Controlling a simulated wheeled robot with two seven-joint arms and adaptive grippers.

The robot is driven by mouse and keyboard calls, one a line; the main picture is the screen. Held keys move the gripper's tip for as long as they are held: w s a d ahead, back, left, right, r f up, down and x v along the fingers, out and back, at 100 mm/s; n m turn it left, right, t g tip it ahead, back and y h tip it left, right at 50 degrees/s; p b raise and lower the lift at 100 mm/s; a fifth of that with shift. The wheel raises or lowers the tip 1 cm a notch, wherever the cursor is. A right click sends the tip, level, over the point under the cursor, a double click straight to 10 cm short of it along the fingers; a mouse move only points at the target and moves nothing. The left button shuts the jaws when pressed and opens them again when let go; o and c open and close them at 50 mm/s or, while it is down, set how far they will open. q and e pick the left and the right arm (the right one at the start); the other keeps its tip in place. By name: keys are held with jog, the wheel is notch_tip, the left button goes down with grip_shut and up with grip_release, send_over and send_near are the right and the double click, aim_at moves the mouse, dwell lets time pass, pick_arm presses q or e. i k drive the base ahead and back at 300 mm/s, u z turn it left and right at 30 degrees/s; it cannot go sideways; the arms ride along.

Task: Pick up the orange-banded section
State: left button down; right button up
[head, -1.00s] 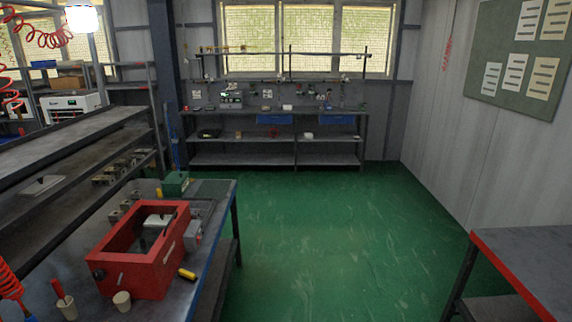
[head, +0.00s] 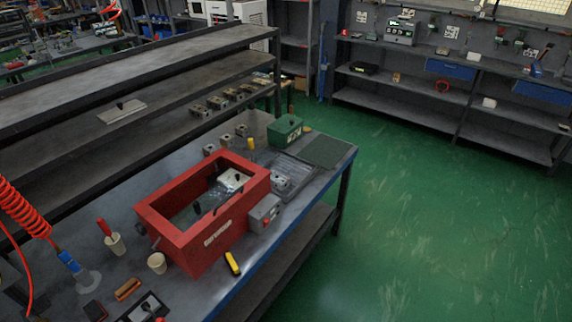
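I cannot make out an orange-banded section for certain in the head view. Several small grey metal blocks (head: 226,140) stand on the workbench (head: 330,185) behind the red open-topped box (head: 217,232), and more grey blocks (head: 232,97) sit in a row on the shelf behind. They are too small to show any band colour. The red box has grey parts inside, partly hidden by its walls. Neither of my grippers shows in the head view.
A green box (head: 285,131), a grey tray (head: 290,172), a grey switch box (head: 264,213) and a yellow-black tool (head: 233,263) are on the bench. Cups (head: 157,263) and a coiled red hose (head: 22,208) are at left. The green floor (head: 420,220) to the right is clear.

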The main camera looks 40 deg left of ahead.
aim_at(280, 181)
jog(key=u, duration=0.55)
jog(key=i, duration=1.2)
jog(key=u, duration=0.95)
